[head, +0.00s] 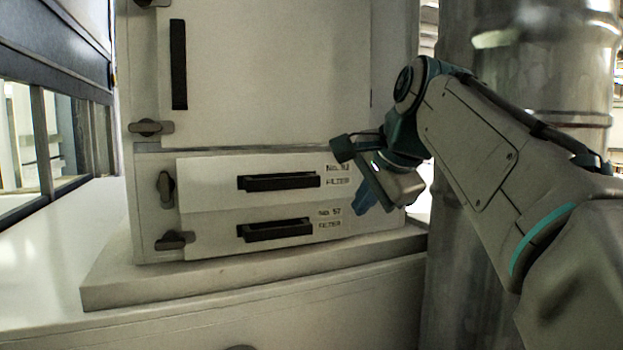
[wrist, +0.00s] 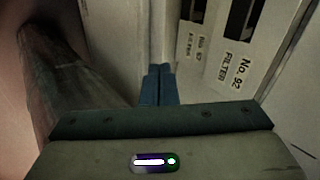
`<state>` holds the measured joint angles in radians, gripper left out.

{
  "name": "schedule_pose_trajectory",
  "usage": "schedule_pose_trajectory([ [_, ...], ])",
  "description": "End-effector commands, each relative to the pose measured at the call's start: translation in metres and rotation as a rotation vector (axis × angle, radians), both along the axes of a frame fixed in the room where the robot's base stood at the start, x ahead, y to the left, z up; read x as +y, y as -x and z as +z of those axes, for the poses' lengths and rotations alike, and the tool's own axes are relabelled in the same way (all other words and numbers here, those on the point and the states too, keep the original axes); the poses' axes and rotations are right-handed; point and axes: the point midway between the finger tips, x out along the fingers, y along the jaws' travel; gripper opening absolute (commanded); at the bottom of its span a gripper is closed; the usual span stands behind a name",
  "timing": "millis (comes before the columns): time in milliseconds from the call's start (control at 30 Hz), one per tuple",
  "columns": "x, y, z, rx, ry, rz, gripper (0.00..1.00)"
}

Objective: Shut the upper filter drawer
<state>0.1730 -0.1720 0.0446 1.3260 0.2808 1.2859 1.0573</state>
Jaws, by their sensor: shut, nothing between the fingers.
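The upper filter drawer (head: 210,182) has a pale front, a black bar handle (head: 279,181) and a printed FILTER label. Its front appears to stand a little proud of the lower drawer. In the wrist view, the upper drawer's front (wrist: 274,75) is at the upper right, with a label reading No. 92. A dark turn latch (head: 166,188) stands upright at the drawer's left. My gripper (head: 366,197) is shut and empty beside the drawer's right end. Its blue fingers (wrist: 157,86) are together in the wrist view. I cannot tell whether they touch the cabinet.
A large cabinet door (head: 270,75) is above. The cabinet stands on a pale plinth (head: 130,285). A big metal duct (head: 545,60) rises at the right, behind my arm.

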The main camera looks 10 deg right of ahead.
Motion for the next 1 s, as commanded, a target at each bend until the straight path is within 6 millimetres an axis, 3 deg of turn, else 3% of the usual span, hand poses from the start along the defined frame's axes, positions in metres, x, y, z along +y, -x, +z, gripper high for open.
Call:
schedule_pose_trajectory([
  [33, 0.0, -0.002, 0.021, -0.015, -0.03, -0.024, 0.0],
  [100, 0.0, -0.003, 0.038, -0.028, -0.07, -0.052, 0.0],
  [300, 0.002, -0.006, 0.055, -0.041, -0.119, -0.085, 0.0],
  [467, 0.006, -0.019, 0.042, -0.038, -0.12, -0.086, 0.0],
  [833, 0.022, -0.074, -0.011, -0.039, -0.118, -0.084, 0.0],
  [1000, 0.029, -0.098, -0.008, -0.041, -0.119, -0.083, 0.0],
])
